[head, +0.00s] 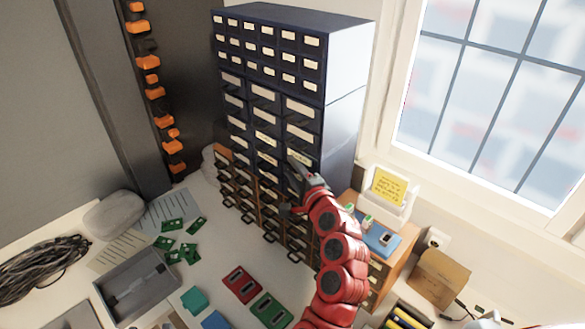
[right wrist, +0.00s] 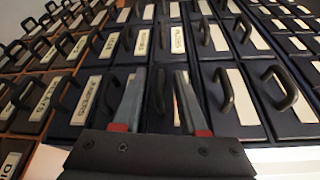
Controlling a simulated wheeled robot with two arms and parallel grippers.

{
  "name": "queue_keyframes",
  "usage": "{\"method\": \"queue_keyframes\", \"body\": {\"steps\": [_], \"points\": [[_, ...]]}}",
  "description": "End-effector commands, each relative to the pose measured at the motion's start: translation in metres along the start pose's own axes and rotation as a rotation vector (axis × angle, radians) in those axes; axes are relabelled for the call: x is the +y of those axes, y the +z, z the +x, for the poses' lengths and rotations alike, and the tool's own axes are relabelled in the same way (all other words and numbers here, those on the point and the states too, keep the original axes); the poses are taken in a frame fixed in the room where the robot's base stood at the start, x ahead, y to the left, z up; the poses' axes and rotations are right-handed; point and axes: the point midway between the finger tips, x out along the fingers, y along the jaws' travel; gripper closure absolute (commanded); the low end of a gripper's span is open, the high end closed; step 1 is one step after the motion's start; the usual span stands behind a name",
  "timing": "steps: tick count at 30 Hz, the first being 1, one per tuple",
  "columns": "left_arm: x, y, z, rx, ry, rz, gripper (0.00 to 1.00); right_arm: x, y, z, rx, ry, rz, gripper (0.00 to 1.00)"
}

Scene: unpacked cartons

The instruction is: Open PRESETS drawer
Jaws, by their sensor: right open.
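A tall dark-blue cabinet (head: 270,110) holds many small drawers with pale labels, and its lower rows are brown. The drawers look shut. My right gripper (head: 291,186) is at the cabinet's front, near the lower right of the dark-blue drawers. In the right wrist view my right gripper (right wrist: 160,85) is open, with a dark curved drawer handle (right wrist: 158,92) showing between its fingers. I cannot tell whether the fingers touch it. Label lettering is small and tilted, so I cannot tell which drawer is PRESETS. My left gripper is out of view.
A low wooden drawer unit (head: 378,268) with a blue mat (head: 380,236) stands right of my right arm. Green circuit boards (head: 173,226), a grey tray (head: 135,288) and red and green cases (head: 242,284) lie on the white bench in front. A window is at the right.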

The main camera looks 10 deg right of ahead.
Motion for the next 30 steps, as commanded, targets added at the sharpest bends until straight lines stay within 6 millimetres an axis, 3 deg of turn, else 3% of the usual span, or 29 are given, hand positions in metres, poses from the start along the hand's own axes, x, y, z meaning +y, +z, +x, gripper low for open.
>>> {"method": "queue_keyframes", "body": {"steps": [9, 17, 30], "points": [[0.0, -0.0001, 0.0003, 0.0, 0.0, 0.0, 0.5, 0.0009, -0.0002, 0.0022, 0.0, 0.0, 0.001, 0.58], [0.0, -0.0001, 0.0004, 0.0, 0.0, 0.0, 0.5, 0.0011, -0.0003, 0.0021, 0.0, 0.001, 0.001, 1.0], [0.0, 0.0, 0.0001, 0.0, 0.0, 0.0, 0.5, 0.0029, -0.0004, 0.0021, 0.001, 0.004, 0.002, 1.0]]}}
